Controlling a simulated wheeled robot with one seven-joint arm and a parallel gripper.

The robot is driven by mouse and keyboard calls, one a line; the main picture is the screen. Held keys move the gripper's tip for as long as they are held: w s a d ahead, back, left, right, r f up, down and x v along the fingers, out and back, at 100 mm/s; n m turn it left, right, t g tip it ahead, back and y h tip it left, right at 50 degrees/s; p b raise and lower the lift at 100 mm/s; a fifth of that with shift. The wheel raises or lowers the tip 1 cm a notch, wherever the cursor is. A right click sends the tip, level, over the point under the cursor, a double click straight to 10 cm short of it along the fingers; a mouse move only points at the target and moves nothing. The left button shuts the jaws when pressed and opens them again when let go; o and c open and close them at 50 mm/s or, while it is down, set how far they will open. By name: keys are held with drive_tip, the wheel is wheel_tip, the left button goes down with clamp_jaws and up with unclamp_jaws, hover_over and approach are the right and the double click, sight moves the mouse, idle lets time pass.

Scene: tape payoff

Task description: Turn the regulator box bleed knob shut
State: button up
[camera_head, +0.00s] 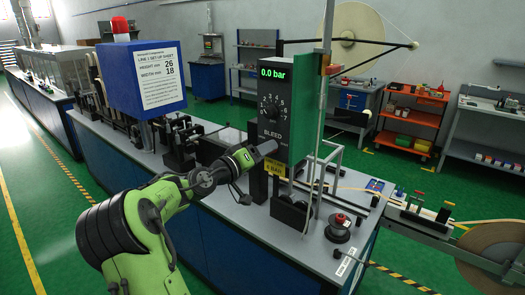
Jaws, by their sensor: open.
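The regulator box (297,105) is a tall green box with a dark front panel standing on the blue workbench. Its green display (272,73) reads 0.0 bar. Below it is a round numbered dial (272,108), and under that the word BLEED. My gripper (268,147) is at the panel just below this word, coming from the lower left. The finger gap is too small to see, and I cannot tell whether the fingers touch the knob. The gripper is open.
A blue cabinet (128,75) with a red lamp and a settings sheet stands left on the bench (358,222). A yellow label (273,167) is below my gripper. A metal post (325,110) rises right of the box. A black-and-red knob-like part (340,226) sits front right.

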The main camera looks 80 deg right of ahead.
drive_tip(key=c, duration=1.1)
drive_tip(key=shift+o, duration=0.2)
drive_tip(key=shift+b, duration=0.4)
drive_tip(key=shift+s+m+t+b, duration=0.1)
drive_tip(key=shift+m+t+b, duration=0.3)
drive_tip(key=shift+m+b, duration=3.7)
drive_tip(key=shift+s+m+t+b, duration=0.1)
drive_tip(key=shift+m+t+b, duration=0.3)
drive_tip(key=shift+m+b, duration=3.65)
drive_tip(key=shift+m+p, duration=0.3)
drive_tip(key=shift+m, duration=0.15)
